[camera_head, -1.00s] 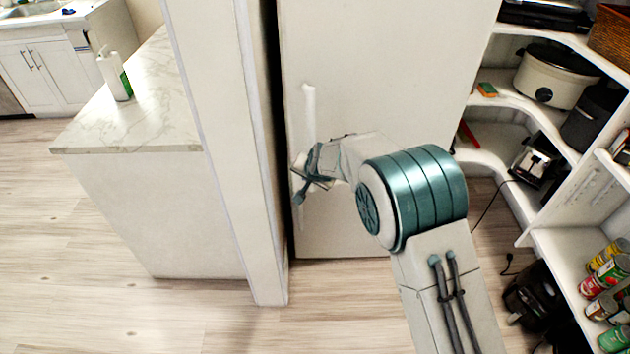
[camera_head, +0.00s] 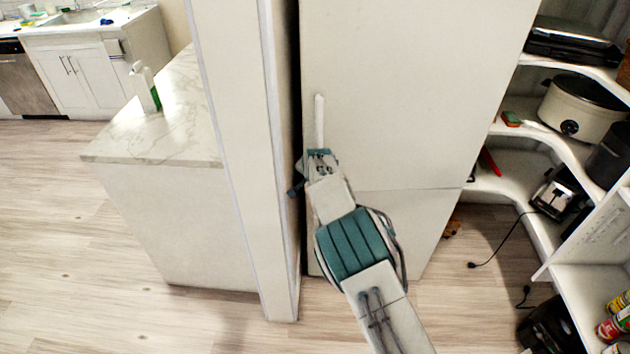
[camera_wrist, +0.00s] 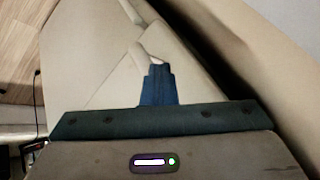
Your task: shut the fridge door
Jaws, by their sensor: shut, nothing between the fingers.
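The white fridge stands in the middle of the head view, with its upper door (camera_head: 420,100) facing me. A vertical white handle (camera_head: 319,120) is near that door's left edge. A horizontal seam separates it from the lower part (camera_head: 415,225). I cannot tell whether the door is fully shut. My gripper (camera_head: 319,157) is at the lower end of the handle and hides part of it; contact is unclear. In the wrist view, my shut, empty gripper (camera_wrist: 156,72) points at pale surfaces, with a dark gap on the right.
A white wall end (camera_head: 240,150) stands just left of the fridge, with a narrow dark gap between. Further left is a marble-topped counter (camera_head: 170,120) with a spray bottle (camera_head: 146,88). Corner shelves (camera_head: 560,140) with appliances are on the right. A black cord (camera_head: 500,240) hangs to the floor.

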